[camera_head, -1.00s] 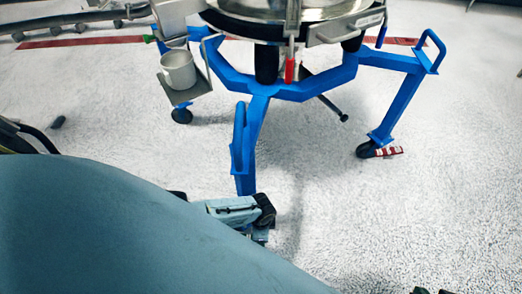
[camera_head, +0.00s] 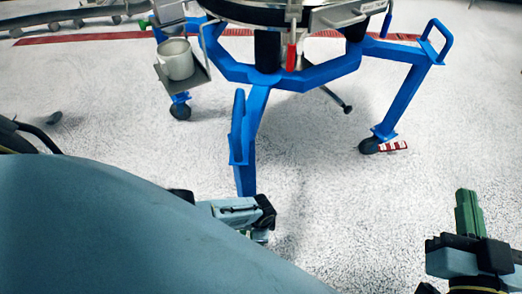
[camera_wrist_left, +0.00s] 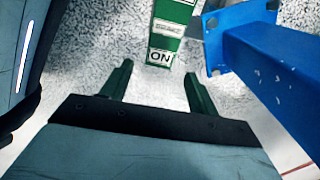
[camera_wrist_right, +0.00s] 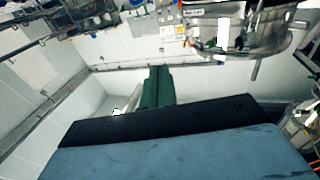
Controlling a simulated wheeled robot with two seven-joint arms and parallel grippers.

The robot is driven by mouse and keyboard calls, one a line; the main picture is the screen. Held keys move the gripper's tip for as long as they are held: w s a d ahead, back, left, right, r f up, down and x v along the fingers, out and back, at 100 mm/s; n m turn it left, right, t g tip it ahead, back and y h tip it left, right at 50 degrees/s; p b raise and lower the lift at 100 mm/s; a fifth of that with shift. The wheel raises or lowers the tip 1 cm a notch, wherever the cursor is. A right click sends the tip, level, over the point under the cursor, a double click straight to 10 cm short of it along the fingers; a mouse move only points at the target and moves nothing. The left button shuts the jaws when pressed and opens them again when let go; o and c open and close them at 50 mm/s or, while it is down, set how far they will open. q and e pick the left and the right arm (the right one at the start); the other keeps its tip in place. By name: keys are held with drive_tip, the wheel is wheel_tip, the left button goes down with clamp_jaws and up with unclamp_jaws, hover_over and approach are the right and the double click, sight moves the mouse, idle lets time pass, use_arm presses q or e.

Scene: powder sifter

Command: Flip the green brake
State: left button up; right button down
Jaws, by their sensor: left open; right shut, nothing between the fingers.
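The green brake (camera_wrist_left: 171,28) is a green pedal with white labels, one reading "ON", at the top middle of the left wrist view, beside a blue leg (camera_wrist_left: 275,65). My left gripper (camera_wrist_left: 158,69) is open, with its two green fingers spread to either side of the brake's near end. Any contact with the brake cannot be told. In the head view the left wrist (camera_head: 238,212) is at the foot of the front blue leg; my arm hides the brake there. My right gripper (camera_head: 467,212) is shut and empty at the lower right, away from the stand.
The blue stand (camera_head: 310,78) carries a round metal sifter above. A red-and-white pedal (camera_head: 393,146) sits at the right caster. A white cup (camera_head: 177,60) stands on a side shelf. The speckled floor between the right leg and my right gripper is clear.

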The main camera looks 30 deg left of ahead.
use_arm(q)
wheel_tip(320, 180, down, 2)
drive_tip(key=shift+f+b, duration=0.25)
drive_tip(key=shift+b, duration=0.75)
drive_tip(key=shift+f+b, duration=0.5)
drive_tip(key=shift+f, duration=0.1)
drive_tip(key=shift+f+b, duration=0.35)
drive_tip(key=shift+f, duration=0.05)
use_arm(e)
drive_tip(key=s+r+t+y, duration=0.2)
drive_tip(key=s+r+t, duration=0.1)
drive_tip(key=r+t, duration=0.4)
drive_tip(key=shift+s+r+t+y, duration=0.3)
drive_tip(key=shift+r, duration=0.35)
use_arm(q)
drive_tip(key=c, duration=1)
